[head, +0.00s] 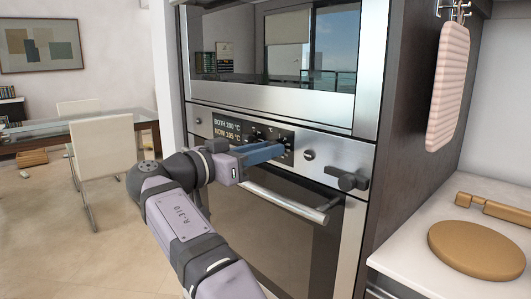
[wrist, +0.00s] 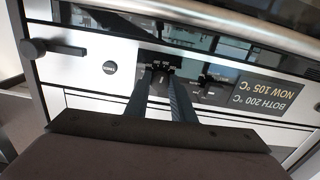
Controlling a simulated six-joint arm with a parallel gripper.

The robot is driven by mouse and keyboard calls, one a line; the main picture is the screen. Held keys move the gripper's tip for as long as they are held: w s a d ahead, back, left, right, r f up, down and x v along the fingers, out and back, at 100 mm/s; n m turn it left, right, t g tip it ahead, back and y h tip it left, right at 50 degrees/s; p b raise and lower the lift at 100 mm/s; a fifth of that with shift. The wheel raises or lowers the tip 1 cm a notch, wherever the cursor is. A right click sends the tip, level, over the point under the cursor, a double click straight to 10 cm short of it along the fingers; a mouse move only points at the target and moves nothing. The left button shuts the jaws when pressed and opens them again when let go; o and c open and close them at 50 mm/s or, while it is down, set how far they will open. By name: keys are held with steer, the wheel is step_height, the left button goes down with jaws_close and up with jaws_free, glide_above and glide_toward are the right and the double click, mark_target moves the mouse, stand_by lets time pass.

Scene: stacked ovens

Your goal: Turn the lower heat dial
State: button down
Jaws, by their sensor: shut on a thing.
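The oven's dark control panel (head: 230,131) carries a display and small dark dials. The display (wrist: 265,100) reads BOTH 200 °C, NOW 105 °C; it appears upside down in the wrist view. My gripper (head: 284,149) reaches the panel's right end from the front. In the wrist view, my gripper (wrist: 160,78) has its two fingers closed on either side of a small dark dial (wrist: 159,66). The fingers hide much of this dial, and its mark cannot be read. Another dark dial (wrist: 206,79) sits beside it, nearer the display.
A round knob (head: 309,155) and a dark lever (head: 347,180) are right of the panel. The lower oven door's bar handle (head: 290,203) juts out below my gripper. The upper oven (head: 275,97) is above. A counter with a round board (head: 477,250) stands at the right.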

steer(key=shift+f, duration=0.1)
stand_by(0.4)
steer(key=c, duration=1.5)
jaws_free()
steer(key=shift+p+v, duration=0.5)
steer(key=shift+v, duration=3.2)
